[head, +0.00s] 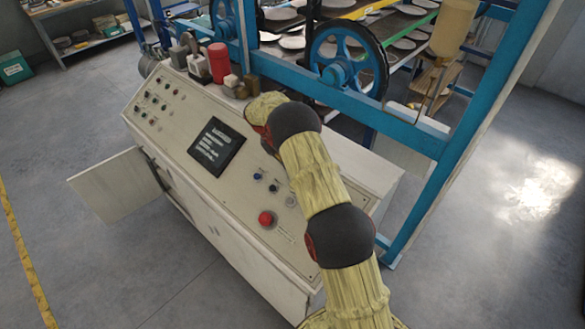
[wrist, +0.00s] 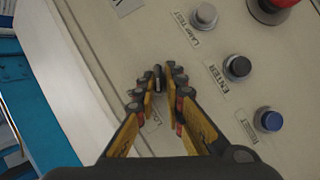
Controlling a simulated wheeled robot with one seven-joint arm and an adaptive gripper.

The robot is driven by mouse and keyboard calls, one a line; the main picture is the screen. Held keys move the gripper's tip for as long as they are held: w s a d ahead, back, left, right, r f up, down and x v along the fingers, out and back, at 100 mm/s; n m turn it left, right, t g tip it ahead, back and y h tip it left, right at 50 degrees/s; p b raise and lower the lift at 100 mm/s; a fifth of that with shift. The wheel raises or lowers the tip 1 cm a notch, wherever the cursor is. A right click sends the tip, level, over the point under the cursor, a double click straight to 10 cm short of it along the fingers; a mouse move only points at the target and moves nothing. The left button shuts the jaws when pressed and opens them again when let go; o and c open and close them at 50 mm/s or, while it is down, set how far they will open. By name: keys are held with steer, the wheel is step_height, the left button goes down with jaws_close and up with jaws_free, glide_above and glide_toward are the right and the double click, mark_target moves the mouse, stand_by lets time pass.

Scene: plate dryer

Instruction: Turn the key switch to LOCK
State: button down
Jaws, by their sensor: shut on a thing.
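The key switch (wrist: 157,74) shows in the wrist view as a small dark and silver piece standing out of the cream panel. My gripper (wrist: 158,88) has its two yellow, dark-jointed fingers closed in on either side of it and is shut on it. A partly hidden label (wrist: 152,119) lies on the panel between the fingers. The angle of the key is hard to read because the fingertips cover its base. In the head view my arm hides both the gripper and the key switch.
The cream control console (head: 150,112) has a dark screen (head: 216,147) and a red mushroom button (head: 267,219). Near my fingers are the LAMP TEST button (wrist: 204,16), the ENTER button (wrist: 237,67) and the blue RESET button (wrist: 267,119). A blue frame (head: 410,131) stands behind. A cabinet door (head: 115,185) hangs open.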

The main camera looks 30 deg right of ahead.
steer(key=shift+s+d+f, duration=0.15)
steer(key=shift+s+f, duration=0.2)
steer(key=c, duration=2)
jaws_free()
steer(key=shift+o, duration=0.2)
steer(key=shift+w+d+r, duration=0.1)
steer(key=shift+d, duration=0.05)
steer(key=shift+w, duration=0.1)
steer(key=v, duration=1.2)
